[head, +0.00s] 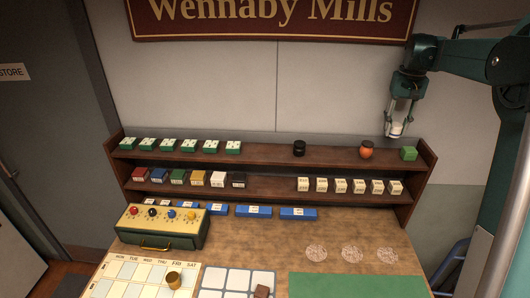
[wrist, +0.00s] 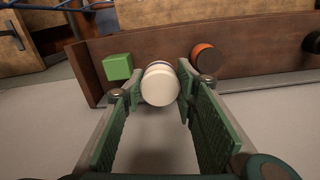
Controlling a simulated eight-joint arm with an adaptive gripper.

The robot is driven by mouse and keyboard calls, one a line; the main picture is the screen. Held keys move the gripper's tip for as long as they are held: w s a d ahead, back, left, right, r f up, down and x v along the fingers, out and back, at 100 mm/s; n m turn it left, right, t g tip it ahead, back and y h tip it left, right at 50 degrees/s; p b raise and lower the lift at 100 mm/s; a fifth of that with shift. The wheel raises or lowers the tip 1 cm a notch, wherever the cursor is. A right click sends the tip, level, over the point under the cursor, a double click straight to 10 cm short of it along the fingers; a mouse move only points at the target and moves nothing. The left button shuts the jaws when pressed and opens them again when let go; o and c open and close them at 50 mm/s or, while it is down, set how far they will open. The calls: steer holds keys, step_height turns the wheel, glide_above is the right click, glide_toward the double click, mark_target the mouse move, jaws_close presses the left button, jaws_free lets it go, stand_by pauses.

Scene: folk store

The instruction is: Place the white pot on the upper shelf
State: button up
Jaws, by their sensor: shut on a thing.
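The white pot (head: 397,128) is between the fingertips of my gripper (head: 399,118) at the right in the head view. My gripper is shut on it. In the wrist view the white pot (wrist: 160,88) sits at the tips of my green-padded fingers (wrist: 152,90). The upper shelf (head: 275,155) is the top board of the brown rack. The pot appears a little above its right part, between the orange pot (head: 366,150) and the green cube (head: 409,153). Its underside and any contact with the board are hidden.
A black pot (head: 299,148) stands further left on the upper shelf, and several green-and-white boxes (head: 180,145) line its left end. The lower shelf holds coloured boxes (head: 197,178) and cream boxes (head: 348,186). The wall is close behind.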

stand_by(0.4)
glide_above(386, 157)
steer(key=shift+s+f, duration=0.1)
steer(key=shift+f, duration=2.8)
steer(key=shift+f+p, duration=0.15)
steer(key=shift+p, duration=0.15)
steer(key=shift+f, duration=1.95)
steer(key=shift+f, duration=0.1)
steer(key=o, duration=0.9)
steer(key=shift+r+b, duration=0.3)
steer(key=shift+r, duration=5.8)
